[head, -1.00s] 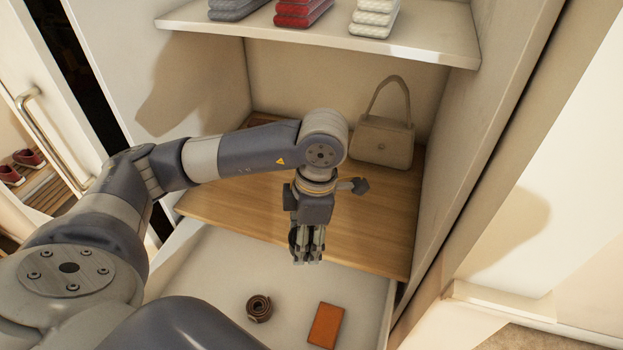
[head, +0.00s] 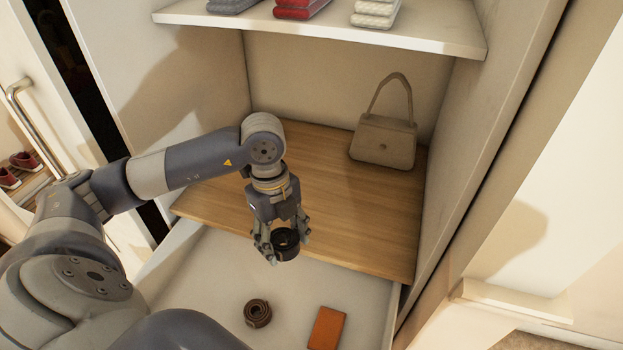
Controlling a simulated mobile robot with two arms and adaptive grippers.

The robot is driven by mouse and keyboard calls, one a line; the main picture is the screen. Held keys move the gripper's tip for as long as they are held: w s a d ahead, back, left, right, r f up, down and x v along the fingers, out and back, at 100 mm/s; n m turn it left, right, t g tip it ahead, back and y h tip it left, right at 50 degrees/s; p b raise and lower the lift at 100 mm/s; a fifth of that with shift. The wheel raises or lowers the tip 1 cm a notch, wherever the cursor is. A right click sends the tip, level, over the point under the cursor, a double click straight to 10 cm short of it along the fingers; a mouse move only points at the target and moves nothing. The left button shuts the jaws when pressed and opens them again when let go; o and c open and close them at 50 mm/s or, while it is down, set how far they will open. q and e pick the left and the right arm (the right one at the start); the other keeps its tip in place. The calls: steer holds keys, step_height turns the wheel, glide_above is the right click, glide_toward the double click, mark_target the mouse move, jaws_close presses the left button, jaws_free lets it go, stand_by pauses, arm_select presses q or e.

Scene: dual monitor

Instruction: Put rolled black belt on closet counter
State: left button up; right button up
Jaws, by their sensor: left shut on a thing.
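My left gripper (head: 272,248) is shut on the rolled black belt (head: 287,250), which shows as a dark coil between its fingers. It holds the belt in front of the closet counter's front edge, above the open drawer. The closet counter (head: 350,215) is a wooden surface in the middle of the closet. My right gripper is not in view.
A beige handbag (head: 383,142) stands at the counter's back right. The open white drawer (head: 205,275) below holds a rolled brown belt (head: 257,313) and an orange-brown wallet-like item (head: 326,328). A white shelf (head: 330,30) with folded clothes hangs above. The counter's middle is clear.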

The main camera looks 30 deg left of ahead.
arm_select(q)
steer(key=shift+w+n, duration=0.15)
steer(key=shift+n, duration=0.15)
steer(key=p, duration=0.3)
glide_above(334, 222)
steer(key=shift+a+f, duration=0.2)
steer(key=shift+f, duration=0.55)
steer(key=shift+f+p, duration=0.5)
steer(key=shift+f, duration=1.05)
steer(key=shift+w+f, duration=0.1)
steer(key=shift+f, duration=0.15)
steer(key=o, duration=1.1)
steer(key=shift+f, duration=0.15)
